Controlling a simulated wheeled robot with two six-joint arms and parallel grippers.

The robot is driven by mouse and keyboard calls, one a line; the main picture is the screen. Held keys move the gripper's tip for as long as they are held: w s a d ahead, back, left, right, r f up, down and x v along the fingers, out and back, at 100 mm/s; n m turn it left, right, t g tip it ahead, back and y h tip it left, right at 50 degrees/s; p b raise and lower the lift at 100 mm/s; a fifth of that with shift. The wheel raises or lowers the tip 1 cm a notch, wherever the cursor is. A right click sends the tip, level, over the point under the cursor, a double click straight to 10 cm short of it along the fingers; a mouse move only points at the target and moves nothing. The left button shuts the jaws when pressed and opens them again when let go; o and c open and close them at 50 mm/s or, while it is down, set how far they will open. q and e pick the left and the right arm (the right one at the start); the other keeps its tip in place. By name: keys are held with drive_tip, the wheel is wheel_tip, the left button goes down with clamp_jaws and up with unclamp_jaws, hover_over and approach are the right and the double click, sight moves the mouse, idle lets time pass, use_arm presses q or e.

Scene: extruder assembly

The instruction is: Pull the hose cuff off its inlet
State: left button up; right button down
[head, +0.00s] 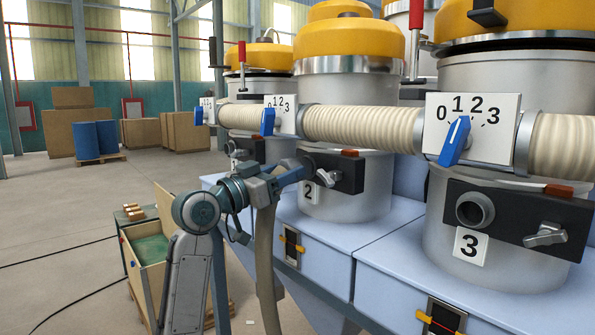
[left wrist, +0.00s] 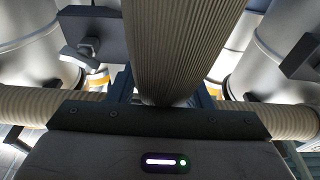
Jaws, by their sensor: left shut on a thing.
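My left gripper (head: 284,178) is beside the second hopper, in front of its dark plate (head: 344,172) and the number 2 label. It is shut on the upper end of a beige ribbed hose (head: 265,250), which hangs down toward the floor. In the left wrist view the hose (left wrist: 185,45) runs between the two fingers. The hose cuff itself is hidden by the gripper, and I cannot tell whether it still sits on an inlet. The inlet (head: 475,210) on hopper 3 is bare and open. My right gripper is not in view.
Dial plates with blue levers (head: 455,142) and a thick horizontal ribbed pipe (head: 360,128) are above the gripper. Metal handles (head: 546,235) stick out from the dark plates. An open wooden box (head: 150,250) stands low at left. The floor at far left is mostly clear.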

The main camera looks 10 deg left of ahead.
use_arm(q)
drive_tip(key=shift+r+v, duration=0.2)
drive_tip(key=shift+v, duration=0.85)
drive_tip(key=shift+r+v, duration=0.2)
drive_tip(key=shift+v, duration=0.9)
drive_tip(key=v, duration=0.2)
drive_tip(key=b+v, duration=0.1)
drive_tip(key=shift+s+a+r, duration=0.3)
drive_tip(key=shift+s+r, duration=0.05)
drive_tip(key=shift+f, duration=0.1)
